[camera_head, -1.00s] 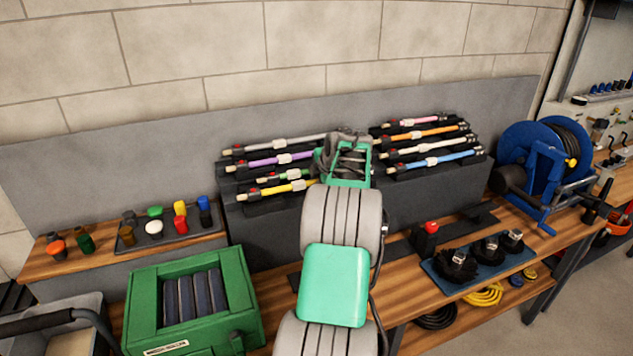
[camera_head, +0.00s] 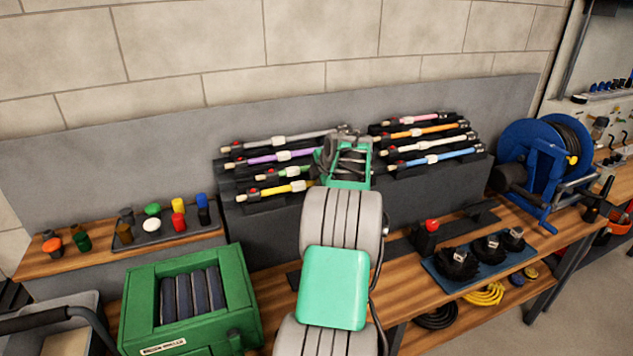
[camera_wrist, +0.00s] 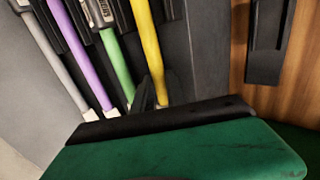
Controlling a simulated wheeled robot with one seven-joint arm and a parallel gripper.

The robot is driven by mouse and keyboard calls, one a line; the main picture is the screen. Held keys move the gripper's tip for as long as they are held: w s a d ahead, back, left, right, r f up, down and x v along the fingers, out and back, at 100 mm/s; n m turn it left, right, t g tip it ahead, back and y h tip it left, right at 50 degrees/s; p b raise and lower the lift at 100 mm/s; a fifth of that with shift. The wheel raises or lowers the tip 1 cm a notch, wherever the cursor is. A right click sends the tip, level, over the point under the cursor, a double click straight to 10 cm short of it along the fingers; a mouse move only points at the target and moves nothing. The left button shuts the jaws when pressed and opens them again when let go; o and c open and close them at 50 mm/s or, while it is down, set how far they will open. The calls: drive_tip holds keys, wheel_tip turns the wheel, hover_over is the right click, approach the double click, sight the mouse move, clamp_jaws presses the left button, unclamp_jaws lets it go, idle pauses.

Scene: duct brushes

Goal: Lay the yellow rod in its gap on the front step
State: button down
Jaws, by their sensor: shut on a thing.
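The yellow rod (camera_head: 285,187) is at the front step of the left dark rack (camera_head: 262,225), in front of the green rod (camera_head: 295,172). It looks nearly level and parallel to the other rods; I cannot tell whether it rests fully in its gap. In the wrist view the yellow rod (camera_wrist: 148,45) runs down to my gripper (camera_wrist: 157,95), which is shut on it near its white end. The green rod (camera_wrist: 118,65) lies close on its left. My wrist hides the rod's right end and the fingertips in the head view.
Purple (camera_head: 265,160) and grey (camera_head: 270,143) rods lie on the steps behind. A right rack holds pink, orange, white and blue (camera_head: 432,160) rods. A green box (camera_head: 188,300) stands front left, a red-topped button (camera_head: 430,228) and brush tray (camera_head: 478,265) to the right.

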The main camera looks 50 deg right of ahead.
drive_tip(key=shift+f+b, duration=0.3)
drive_tip(key=shift+f, duration=0.1)
drive_tip(key=c, duration=1.3)
unclamp_jaws()
drive_tip(key=shift+o, duration=0.2)
